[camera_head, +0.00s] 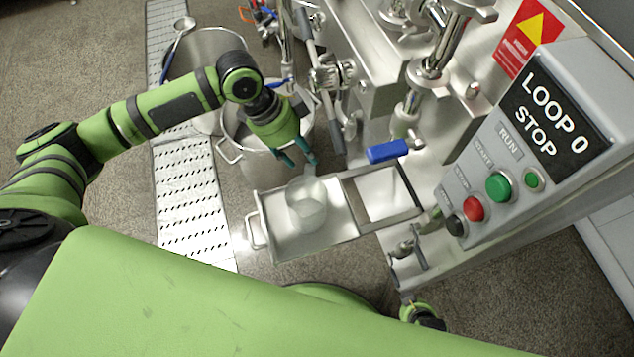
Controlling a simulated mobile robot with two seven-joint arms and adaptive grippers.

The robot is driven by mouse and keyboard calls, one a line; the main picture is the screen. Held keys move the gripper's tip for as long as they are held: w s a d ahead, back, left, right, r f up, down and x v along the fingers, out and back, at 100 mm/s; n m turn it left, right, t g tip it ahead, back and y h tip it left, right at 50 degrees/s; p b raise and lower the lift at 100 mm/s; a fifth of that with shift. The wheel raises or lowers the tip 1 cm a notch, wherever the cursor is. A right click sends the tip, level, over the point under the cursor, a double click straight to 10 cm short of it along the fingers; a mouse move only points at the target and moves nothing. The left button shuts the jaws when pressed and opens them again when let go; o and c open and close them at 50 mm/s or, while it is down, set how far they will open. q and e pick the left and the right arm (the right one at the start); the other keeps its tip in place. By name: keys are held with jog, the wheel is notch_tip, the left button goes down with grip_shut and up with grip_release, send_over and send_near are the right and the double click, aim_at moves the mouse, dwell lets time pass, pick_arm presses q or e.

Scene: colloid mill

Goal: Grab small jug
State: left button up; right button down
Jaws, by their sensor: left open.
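A small translucent whitish jug (308,207) stands in a shallow steel tray (338,232) near the middle of the view. My left gripper (298,160) comes in from the left and points down, just above and behind the jug. Its teal fingers are apart, with nothing seen between them. One fingertip is close to the jug's upper end; I cannot tell whether they touch.
Steel pots (208,55) stand behind my left arm. The mill's pipes and a blue-handled valve (388,151) rise right of the tray. A control panel (520,140) with coloured buttons is at right. A perforated floor grate (187,190) lies left.

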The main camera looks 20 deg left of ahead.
aim_at(310, 168)
pick_arm(q)
jog(key=x, duration=0.4)
jog(key=b+x, duration=0.1)
jog(key=x, duration=0.1)
jog(key=shift+s+f, duration=0.15)
jog(key=shift+s, duration=0.15)
grip_shut()
